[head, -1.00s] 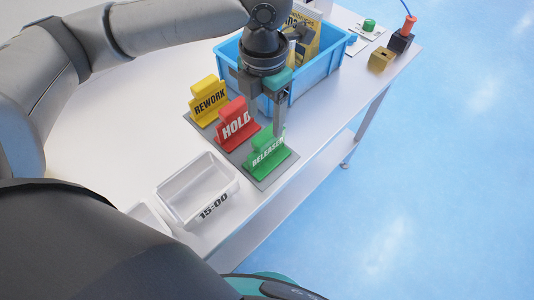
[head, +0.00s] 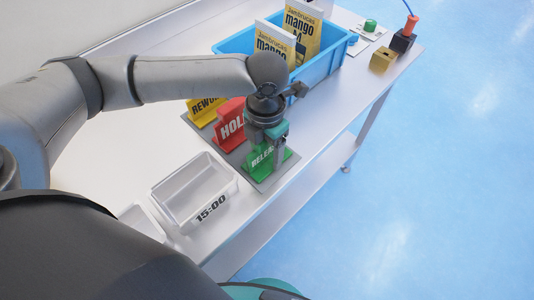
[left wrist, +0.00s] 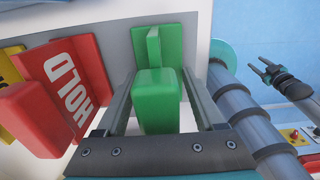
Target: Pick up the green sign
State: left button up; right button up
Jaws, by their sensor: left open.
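The green sign (head: 259,163), marked RELEASED, stands at the front end of a grey mat (head: 262,185) on the table. My left gripper (head: 270,155) points down over it and hides part of its lettering. In the left wrist view, the top grip of the green sign (left wrist: 157,95) lies between the two open fingers of my left gripper (left wrist: 158,75). I cannot tell whether the fingers touch it.
The red HOLD sign (head: 229,125) stands close beside the green one, with the yellow REWORK sign (head: 202,106) beyond. A blue crate (head: 318,79) with mango pouches (head: 302,30) stands behind. A clear tray (head: 184,187) marked 15:00 is in front. Table edge is near on the right.

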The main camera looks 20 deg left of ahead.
pick_arm(q)
jog(key=shift+c, duration=0.2)
grip_shut()
dwell(0.3)
